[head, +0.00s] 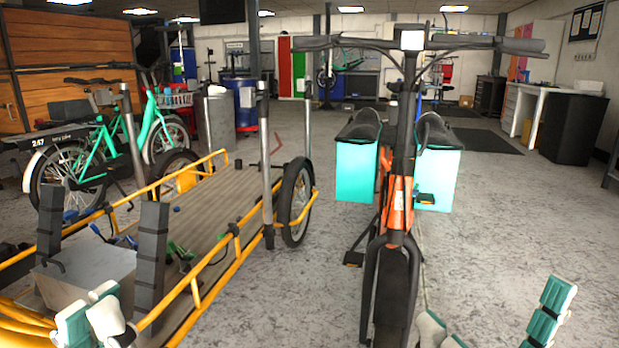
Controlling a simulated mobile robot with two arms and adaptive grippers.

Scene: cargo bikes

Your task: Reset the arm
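My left gripper (90,313) shows at the bottom left, with white and teal fingers. Its fingers appear close together from this angle, and I cannot tell whether there is a gap between them. I see nothing held in it. It is in front of the yellow-framed cargo bike. My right gripper (492,318) shows at the bottom right, with its two fingers wide apart and nothing between them. It is to the right of the orange cargo bike's front wheel. The lower parts of both grippers are cut off by the frame edge.
A flatbed cargo bike (205,217) with yellow rails and upright posts stands close at left; a grey box (88,272) is on it. An orange bike (397,200) with teal panniers faces me. A green bike (75,165) stands behind left. Floor at right (530,220) is clear.

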